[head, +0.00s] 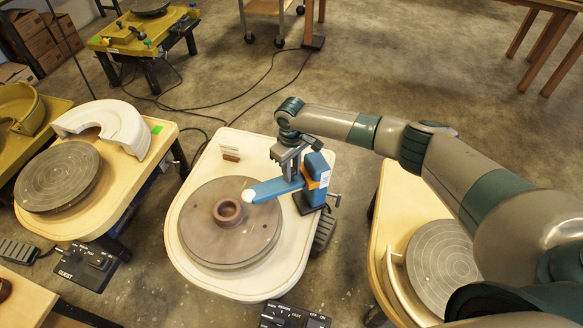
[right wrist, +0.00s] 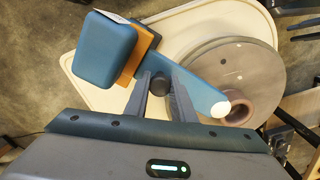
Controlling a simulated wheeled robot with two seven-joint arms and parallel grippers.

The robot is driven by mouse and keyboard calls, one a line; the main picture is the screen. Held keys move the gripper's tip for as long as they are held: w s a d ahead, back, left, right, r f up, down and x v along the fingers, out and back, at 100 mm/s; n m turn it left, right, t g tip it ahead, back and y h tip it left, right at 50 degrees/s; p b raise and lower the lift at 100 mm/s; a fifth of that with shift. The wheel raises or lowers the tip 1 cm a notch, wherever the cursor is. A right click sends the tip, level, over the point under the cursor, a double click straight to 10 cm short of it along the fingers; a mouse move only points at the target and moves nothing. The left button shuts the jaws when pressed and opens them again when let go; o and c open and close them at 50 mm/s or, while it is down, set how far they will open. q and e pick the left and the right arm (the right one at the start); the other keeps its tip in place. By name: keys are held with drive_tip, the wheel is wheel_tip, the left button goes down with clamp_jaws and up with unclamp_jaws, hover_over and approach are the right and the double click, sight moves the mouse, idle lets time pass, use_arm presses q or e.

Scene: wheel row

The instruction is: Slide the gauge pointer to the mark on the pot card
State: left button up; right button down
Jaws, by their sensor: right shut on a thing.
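The gauge (head: 318,170) is a blue upright block with an orange collar (head: 318,181), standing at the right side of the middle wheel table. Its blue pointer (head: 278,187) reaches left over the wheel head and ends in a white tip, beside or above the rim of a brown clay ring (head: 228,211); I cannot tell if they touch. My right gripper (right wrist: 160,78) is shut on the pointer's dark round knob (right wrist: 159,86). A small brown block with a pale card (head: 230,154) stands at the table's back; its mark is too small to read. My left gripper is out of view.
The middle wheel head (head: 200,240) sits on a cream table (head: 270,282). Other wheel tables stand left (head: 150,172) and right (head: 395,195), with floor gaps between. Pedal boxes (head: 88,266) lie at the front, and a cable (head: 215,103) crosses the floor behind.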

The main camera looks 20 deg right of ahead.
drive_tip(key=c, duration=1.5)
unclamp_jaws()
drive_tip(key=shift+r, duration=0.1)
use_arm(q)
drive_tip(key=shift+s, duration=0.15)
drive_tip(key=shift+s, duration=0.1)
